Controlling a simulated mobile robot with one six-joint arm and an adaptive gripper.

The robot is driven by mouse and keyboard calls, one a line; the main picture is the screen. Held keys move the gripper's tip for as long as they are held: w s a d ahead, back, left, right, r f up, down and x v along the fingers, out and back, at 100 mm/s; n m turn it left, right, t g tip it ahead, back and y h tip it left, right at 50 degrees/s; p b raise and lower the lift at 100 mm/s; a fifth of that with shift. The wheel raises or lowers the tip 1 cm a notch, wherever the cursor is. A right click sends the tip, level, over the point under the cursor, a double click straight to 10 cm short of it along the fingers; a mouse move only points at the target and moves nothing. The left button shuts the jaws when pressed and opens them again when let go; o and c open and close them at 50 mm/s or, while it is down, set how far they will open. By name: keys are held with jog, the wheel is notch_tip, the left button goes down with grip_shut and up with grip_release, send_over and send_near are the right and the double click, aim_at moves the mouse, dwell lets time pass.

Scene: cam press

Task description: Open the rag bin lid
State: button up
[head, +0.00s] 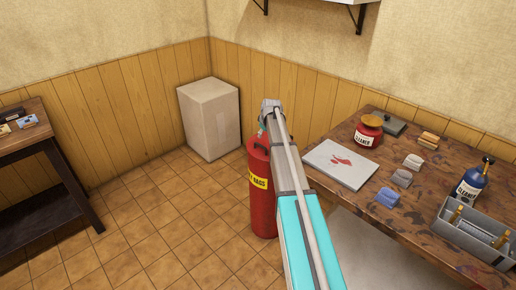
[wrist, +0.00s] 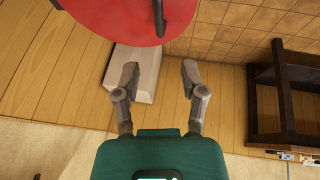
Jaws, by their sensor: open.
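The rag bin (head: 262,205) is a tall red cylinder with a yellow label, standing on the floor between the carton and the workbench. My arm covers part of its right side and top. Its red lid (wrist: 110,18) fills the top of the wrist view and looks shut. A dark handle (wrist: 176,14) stands on the lid; it also shows near the bin's top in the head view. My gripper (wrist: 159,70) is open and empty, with its fingers apart and near the lid but not around the handle. In the head view my arm hides most of the gripper.
A pale carton (head: 210,118) stands in the corner behind the bin. A workbench (head: 415,215) with bottles, cloths and a grey caddy (head: 474,240) is close on the right. A dark side table (head: 40,165) stands left. The tiled floor between is clear.

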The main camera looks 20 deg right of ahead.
aim_at(260, 145)
jog(key=shift+b+x, duration=4.8)
jog(key=shift+x, duration=0.85)
